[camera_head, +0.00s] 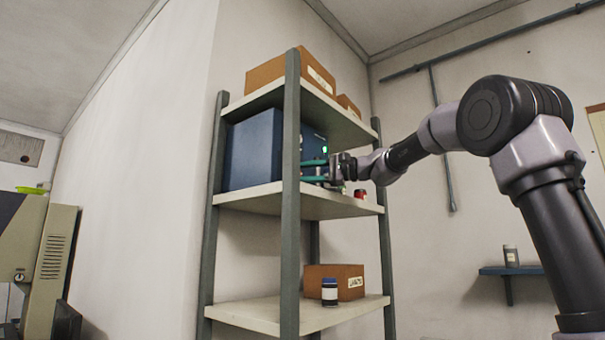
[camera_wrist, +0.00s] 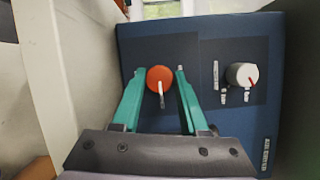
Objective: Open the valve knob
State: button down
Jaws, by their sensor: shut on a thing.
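A blue box (camera_head: 255,150) stands on the middle shelf. In the wrist view its dark blue front panel (camera_wrist: 270,60) carries an orange-red round knob (camera_wrist: 159,74) with a pale pointer directed downward. To its right is a white knob (camera_wrist: 242,74) with a red pointer. My gripper (camera_wrist: 160,82), with teal fingers, is shut on the orange-red knob, one finger on each side. In the head view my gripper (camera_head: 325,171) reaches the box's front from the right; the knobs are hidden there.
The grey shelf post (camera_head: 291,200) stands close beside my gripper. A small red jar (camera_head: 360,193) sits on the same shelf (camera_head: 255,198) just right of it. Cardboard boxes are above (camera_head: 270,72) and below (camera_head: 340,280), with a dark jar (camera_head: 329,292).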

dwell(0.3)
jog(key=shift+c, duration=2.2)
grip_release()
jog(key=shift+d, duration=0.15)
jog(key=v, duration=1)
jog(key=shift+d, duration=0.3)
jog(key=shift+s+f, duration=0.2)
